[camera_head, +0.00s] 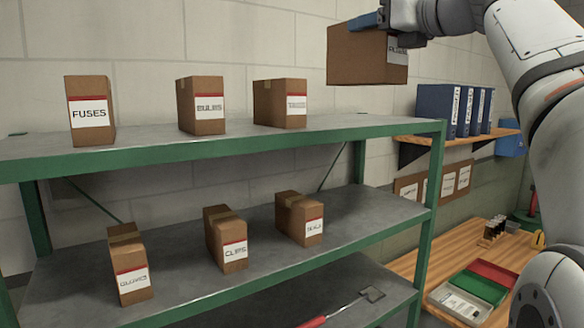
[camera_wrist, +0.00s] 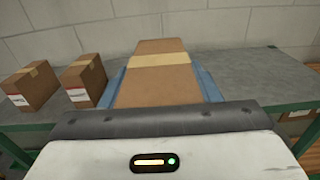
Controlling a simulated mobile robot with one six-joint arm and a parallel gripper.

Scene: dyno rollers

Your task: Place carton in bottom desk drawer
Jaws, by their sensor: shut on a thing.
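A brown carton (camera_head: 362,56) with tape across its top is held in my gripper (camera_head: 383,22), above the right end of the top shelf in the head view. In the wrist view the carton (camera_wrist: 158,85) sits between the blue fingers of my gripper (camera_wrist: 162,88), with one finger along each side. Its label is partly covered by the gripper in the head view, so I cannot read it fully. The carton is clear of the shelf below. No desk drawer shows in either view.
A green-framed shelf unit (camera_head: 205,146) holds several labelled cartons, including FUSES (camera_head: 90,112), BULBS (camera_head: 201,106) and CLIPS (camera_head: 226,240). A wooden bench (camera_head: 425,266) with red and green trays stands at the right. Blue binders (camera_head: 436,106) line a wall shelf.

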